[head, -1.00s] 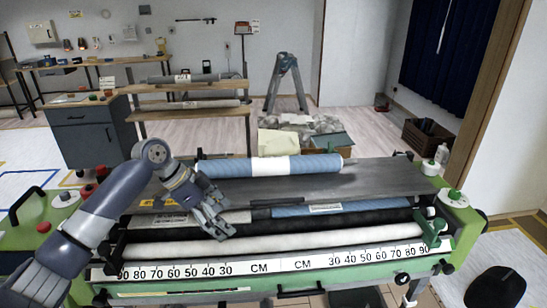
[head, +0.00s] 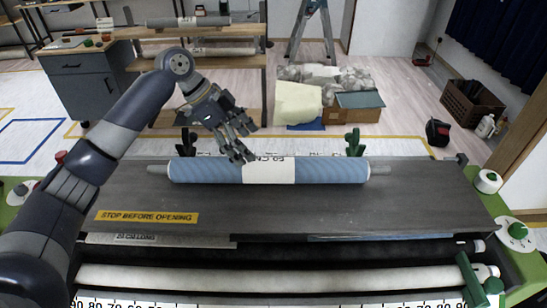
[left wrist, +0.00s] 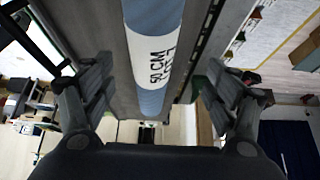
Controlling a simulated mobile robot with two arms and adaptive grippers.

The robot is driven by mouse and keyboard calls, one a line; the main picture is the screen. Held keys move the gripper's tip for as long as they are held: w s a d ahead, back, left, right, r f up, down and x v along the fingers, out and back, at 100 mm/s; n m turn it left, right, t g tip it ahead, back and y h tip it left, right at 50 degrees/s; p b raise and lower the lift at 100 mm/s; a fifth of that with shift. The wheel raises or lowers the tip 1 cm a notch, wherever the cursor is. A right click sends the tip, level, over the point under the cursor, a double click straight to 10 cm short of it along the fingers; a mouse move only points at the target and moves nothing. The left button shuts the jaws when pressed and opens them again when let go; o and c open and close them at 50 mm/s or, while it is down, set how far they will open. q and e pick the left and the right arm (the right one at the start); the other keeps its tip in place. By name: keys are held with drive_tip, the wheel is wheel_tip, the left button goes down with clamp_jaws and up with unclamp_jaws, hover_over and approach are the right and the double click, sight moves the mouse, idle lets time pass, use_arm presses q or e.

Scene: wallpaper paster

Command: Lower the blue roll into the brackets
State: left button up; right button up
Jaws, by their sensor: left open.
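The blue roll (head: 320,171) with a white label band lies level along the far side of the grey board. My left gripper (head: 238,148) is open just above and behind the roll, near the label. In the left wrist view, the roll (left wrist: 152,60) with its "50 CM" label runs between the two spread fingers of the gripper (left wrist: 155,82), with gaps on both sides. My right gripper is not in view.
The grey board (head: 300,215) carries a yellow "STOP BEFORE OPENING" label. A white roller (head: 270,276) and a dark one lie along the machine's near side. Green knobs (head: 515,232) sit at the right end. Boxes (head: 360,103) and a stepladder stand on the floor behind.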

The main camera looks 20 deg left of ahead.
sight(263, 160)
use_arm(q)
drive_tip(key=x, duration=0.4)
drive_tip(key=shift+s+d+r+p, duration=0.1)
drive_tip(key=shift+s+d+p, duration=0.05)
drive_tip(key=shift+s+p, duration=0.2)
drive_tip(key=shift+d+f, duration=0.15)
drive_tip(key=shift+f, duration=0.15)
drive_tip(key=shift+w+d+f, duration=0.1)
drive_tip(key=shift+f, duration=0.1)
drive_tip(key=x, duration=0.1)
drive_tip(key=p+x, duration=0.1)
drive_tip(key=x, duration=0.1)
drive_tip(key=p+x, duration=0.1)
drive_tip(key=shift+s+d+f, duration=0.1)
drive_tip(key=shift+s+d, duration=0.15)
drive_tip(key=shift+d, duration=0.05)
drive_tip(key=shift+d+f, duration=0.15)
drive_tip(key=shift+f, duration=0.05)
drive_tip(key=shift+w, duration=0.1)
drive_tip(key=shift+c, duration=1.1)
clamp_jaws()
drive_tip(key=shift+r, duration=0.15)
drive_tip(key=shift+w, duration=0.1)
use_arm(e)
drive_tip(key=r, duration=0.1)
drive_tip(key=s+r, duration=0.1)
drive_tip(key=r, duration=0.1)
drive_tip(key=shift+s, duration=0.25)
